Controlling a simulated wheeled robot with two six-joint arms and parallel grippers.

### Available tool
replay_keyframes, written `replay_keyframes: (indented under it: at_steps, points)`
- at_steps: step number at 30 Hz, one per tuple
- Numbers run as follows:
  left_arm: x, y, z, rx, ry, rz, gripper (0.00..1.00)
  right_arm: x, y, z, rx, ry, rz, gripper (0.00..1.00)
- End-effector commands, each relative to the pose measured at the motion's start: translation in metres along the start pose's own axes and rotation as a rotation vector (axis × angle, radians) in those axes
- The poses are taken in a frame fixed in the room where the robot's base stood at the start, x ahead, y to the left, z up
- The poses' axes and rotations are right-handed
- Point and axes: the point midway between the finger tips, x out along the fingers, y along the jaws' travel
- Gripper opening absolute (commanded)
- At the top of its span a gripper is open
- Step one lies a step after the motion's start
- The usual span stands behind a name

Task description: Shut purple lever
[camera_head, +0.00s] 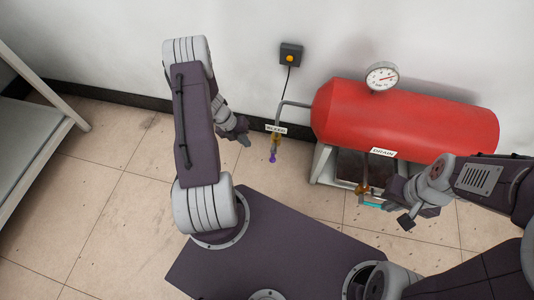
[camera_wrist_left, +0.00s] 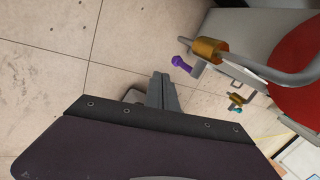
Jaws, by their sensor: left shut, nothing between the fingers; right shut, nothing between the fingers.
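The purple lever (camera_head: 272,157) hangs below a brass valve (camera_head: 276,142) on the grey pipe at the left end of the red tank, under a "BLEED" label (camera_head: 276,129). In the left wrist view the purple lever (camera_wrist_left: 182,63) sticks out from the brass valve (camera_wrist_left: 207,50). My left gripper (camera_head: 246,140) is shut and empty, a little left of the lever and apart from it. It also shows in the left wrist view (camera_wrist_left: 161,78), with fingers together. My right gripper (camera_head: 407,222) is shut and empty near the drain valve at the right.
The red tank (camera_head: 405,120) with a gauge (camera_head: 382,76) stands on a grey frame by the wall. A "DRAIN" label (camera_head: 383,152) hangs above a brass valve with a teal lever (camera_head: 372,205). A black box with a yellow button (camera_head: 290,55) is on the wall. A shelf (camera_head: 35,150) stands left.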

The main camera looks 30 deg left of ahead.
Motion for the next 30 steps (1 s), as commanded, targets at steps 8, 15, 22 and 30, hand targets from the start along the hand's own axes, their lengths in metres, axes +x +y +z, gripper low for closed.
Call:
replay_keyframes:
  at_steps: [8,15,22,30]
  points:
    - [0.001,-0.001,0.000,0.003,0.000,0.001,0.00,0.001,0.000,0.000,0.000,0.001,0.000,0.00]
    - [0.043,0.002,-0.001,0.006,0.002,0.001,0.00,0.030,0.001,0.003,0.000,0.000,0.000,0.00]
    - [0.095,0.002,0.000,0.006,0.002,0.001,0.00,0.065,0.001,0.006,0.000,0.000,0.000,0.00]
    - [0.114,-0.029,0.000,0.008,0.000,0.001,0.00,0.085,0.002,0.009,0.000,0.000,0.000,0.00]
